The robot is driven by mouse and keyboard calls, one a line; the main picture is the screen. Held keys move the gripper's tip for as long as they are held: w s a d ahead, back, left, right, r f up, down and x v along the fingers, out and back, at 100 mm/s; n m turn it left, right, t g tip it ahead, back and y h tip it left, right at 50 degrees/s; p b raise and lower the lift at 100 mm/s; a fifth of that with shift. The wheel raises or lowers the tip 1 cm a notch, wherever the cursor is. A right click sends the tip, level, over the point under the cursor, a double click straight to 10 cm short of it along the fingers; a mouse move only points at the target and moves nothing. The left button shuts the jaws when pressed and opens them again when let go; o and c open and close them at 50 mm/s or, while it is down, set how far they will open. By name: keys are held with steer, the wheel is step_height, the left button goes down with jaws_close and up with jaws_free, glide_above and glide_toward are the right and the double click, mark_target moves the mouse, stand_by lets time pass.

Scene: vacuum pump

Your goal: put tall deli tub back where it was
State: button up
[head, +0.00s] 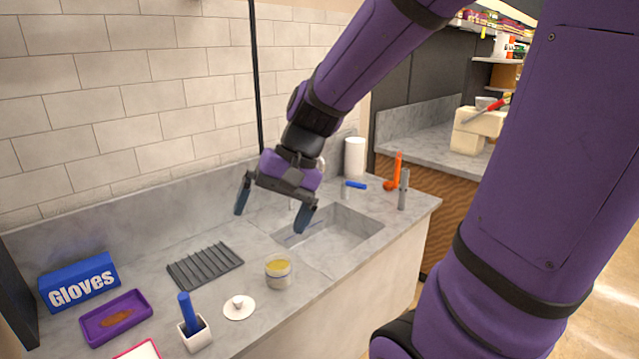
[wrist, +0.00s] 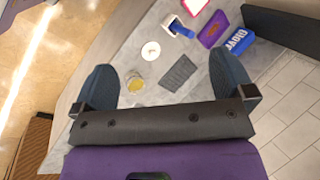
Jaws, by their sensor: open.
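A clear tub with yellow contents (head: 278,274), which looks like the deli tub, stands upright on the grey counter near its front edge, right of the black ribbed mat. In the wrist view the tub (wrist: 135,85) shows between my fingers, close to the left one. My gripper (head: 274,207) is open and empty, held well above the counter near the sink, behind the tub in the head view. Its two spread fingers also show in the wrist view (wrist: 165,78). Nothing hides the tub.
The sink (head: 335,232) lies right of the tub. The ribbed mat (head: 205,265), a white lid-like disc (head: 239,307), a white holder with a blue handle (head: 194,330), a purple tray (head: 116,317) and a blue gloves box (head: 78,282) stand left. A white cylinder (head: 354,157) stands behind the sink.

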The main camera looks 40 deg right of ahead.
steer(key=s+d+r+n+t+h, duration=0.2)
steer(key=s+r+n+t+h, duration=0.2)
steer(key=s+r, duration=0.3)
steer(key=shift+s+r+n+h, duration=0.3)
steer(key=shift+s+n+h, duration=0.3)
steer(key=shift+s+n, duration=0.45)
